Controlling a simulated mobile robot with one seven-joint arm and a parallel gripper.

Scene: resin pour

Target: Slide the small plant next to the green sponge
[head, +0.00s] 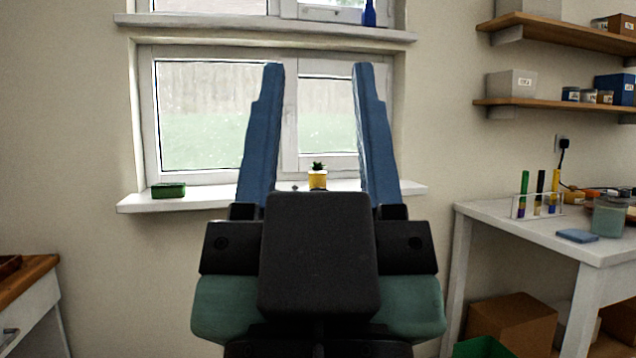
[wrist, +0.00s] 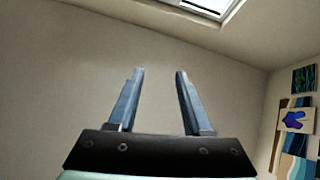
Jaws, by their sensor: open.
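The small plant (head: 317,177) stands on the window sill in a yellow pot with a pale rim, upright. In the head view it shows between my gripper's two fingers, beyond them. The green sponge (head: 169,190) lies on the left part of the same sill, well apart from the plant. My gripper (head: 318,68) is open and empty, with blue fingers raised in front of the window.
The window sill (head: 205,200) is bare between the sponge and my left-hand finger. A small grey thing lies just left of the plant. A white table (head: 520,232) with a test-tube rack and a blue sponge (head: 577,236) stands at right. A wooden-topped cabinet (head: 30,277) is at left.

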